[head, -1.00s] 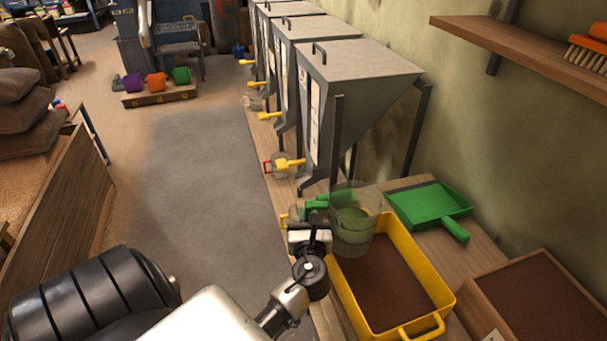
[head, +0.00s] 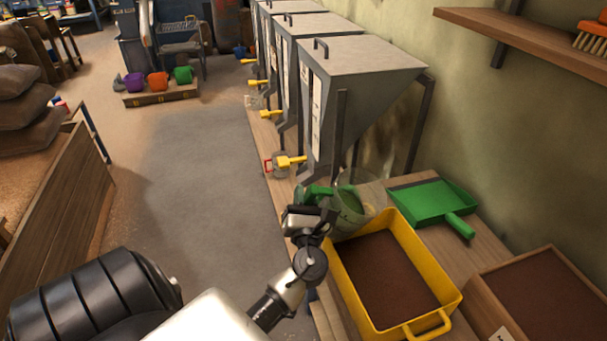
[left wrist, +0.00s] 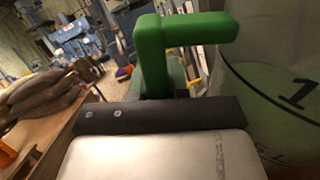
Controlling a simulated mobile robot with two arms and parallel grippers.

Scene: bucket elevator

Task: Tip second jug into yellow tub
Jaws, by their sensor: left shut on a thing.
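My left gripper (head: 312,212) is shut on the green handle (head: 319,193) of a clear measuring jug (head: 352,208). The jug leans to the right at the far left corner of the yellow tub (head: 455,302). Something green shows through its wall. The tub has a layer of brown material in it. In the left wrist view the green handle (left wrist: 185,35) stands up beyond the gripper, and the clear jug wall (left wrist: 270,80) with a "1" mark fills the right side. I cannot see anything pouring out. My right gripper is not in view.
A green dustpan (head: 435,202) lies right of the tub, and a wooden tray (head: 535,300) of brown material is at front right. Grey hoppers (head: 345,75) with yellow levers line the bench. A red-handled jug (head: 279,162) stands under one. A shelf (head: 510,27) juts from the wall.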

